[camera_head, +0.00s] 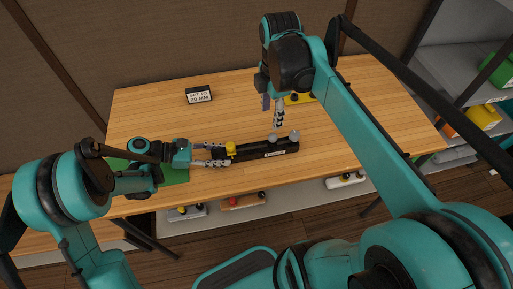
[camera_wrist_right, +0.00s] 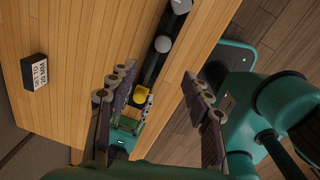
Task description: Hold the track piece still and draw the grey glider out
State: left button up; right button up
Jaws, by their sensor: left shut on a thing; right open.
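The black track piece (camera_head: 262,151) lies on the wooden table, with a white label on its front side. Two light grey rounded parts stand on it, one near the middle right (camera_head: 272,139) and one at the right end (camera_head: 295,136); I cannot tell which is the glider. A yellow part (camera_head: 231,147) sits near its left end. My left gripper (camera_head: 222,154) is shut on the track piece's left end. My right gripper (camera_head: 278,118) is open and empty above and behind the track. In the right wrist view the track (camera_wrist_right: 153,68) runs between its spread fingers (camera_wrist_right: 162,88).
A black sign (camera_head: 199,95) reading "SET TO 20 MM" stands at the back left. A yellow holder (camera_head: 300,99) with dark parts lies behind my right gripper. A green mat (camera_head: 178,177) lies under my left arm. Shelves with bins stand at the right. The table's right side is clear.

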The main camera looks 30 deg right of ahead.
aim_at(273, 135)
jog(key=f, duration=0.3)
jog(key=d+f+n, duration=0.1)
jog(key=f, duration=0.3)
jog(key=f+n, duration=0.1)
jog(key=f, duration=0.3)
jog(key=shift+w+d+f+g, duration=0.1)
jog(key=shift+w+d+g, duration=0.1)
jog(key=shift+g, duration=0.2)
jog(key=shift+c, duration=0.3)
grip_shut()
jog(key=c, duration=1)
grip_release()
jog(key=shift+c, duration=0.2)
